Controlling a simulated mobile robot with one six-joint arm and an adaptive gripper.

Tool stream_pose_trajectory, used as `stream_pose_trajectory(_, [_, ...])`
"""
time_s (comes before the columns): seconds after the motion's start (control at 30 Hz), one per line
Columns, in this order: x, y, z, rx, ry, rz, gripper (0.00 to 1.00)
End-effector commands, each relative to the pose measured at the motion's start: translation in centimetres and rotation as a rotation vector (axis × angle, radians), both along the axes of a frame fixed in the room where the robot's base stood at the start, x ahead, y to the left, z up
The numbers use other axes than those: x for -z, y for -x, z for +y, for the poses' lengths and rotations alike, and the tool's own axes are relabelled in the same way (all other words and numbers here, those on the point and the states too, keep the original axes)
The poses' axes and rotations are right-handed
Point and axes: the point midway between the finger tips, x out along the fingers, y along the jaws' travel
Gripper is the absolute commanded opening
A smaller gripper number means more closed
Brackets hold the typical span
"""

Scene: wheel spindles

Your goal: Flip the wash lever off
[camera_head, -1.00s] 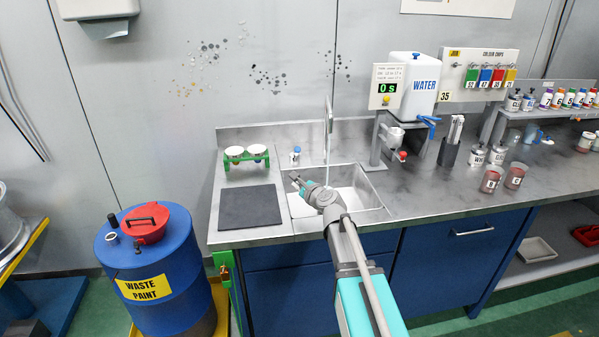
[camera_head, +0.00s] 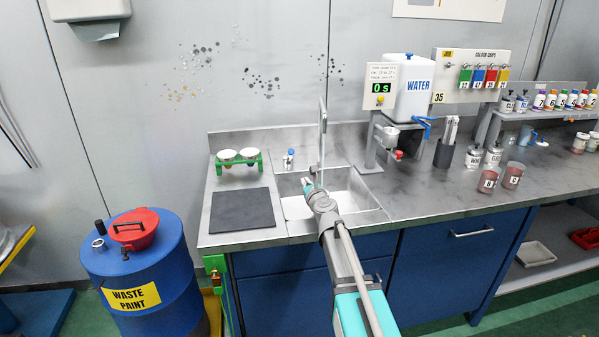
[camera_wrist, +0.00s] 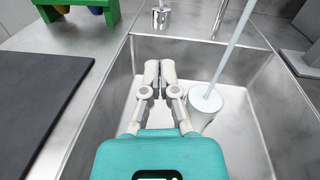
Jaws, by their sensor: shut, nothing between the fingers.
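In the wrist view my gripper (camera_wrist: 160,66) is shut and empty, with the fingers pointing towards the post. A pale blue stream (camera_wrist: 230,55) runs down from the tap to a pale round piece (camera_wrist: 205,103) in the basin.
A dark mat (camera_head: 242,210) and a green rack (camera_head: 238,159) lie left of the sink (camera_head: 297,207). A blue waste paint drum (camera_head: 150,270) stands on the floor at left.

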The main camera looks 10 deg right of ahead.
Motion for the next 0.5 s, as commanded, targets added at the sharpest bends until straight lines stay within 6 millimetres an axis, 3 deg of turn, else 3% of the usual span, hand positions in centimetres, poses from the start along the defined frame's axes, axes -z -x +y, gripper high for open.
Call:
stream_pose_trajectory(0.27, [0.1,-2.6,0.3,0.0,0.0,0.0,0.0])
stream_pose_trajectory(0.5, [0.3,-6.1,0.7,-0.001,0.002,0.0,0.0])
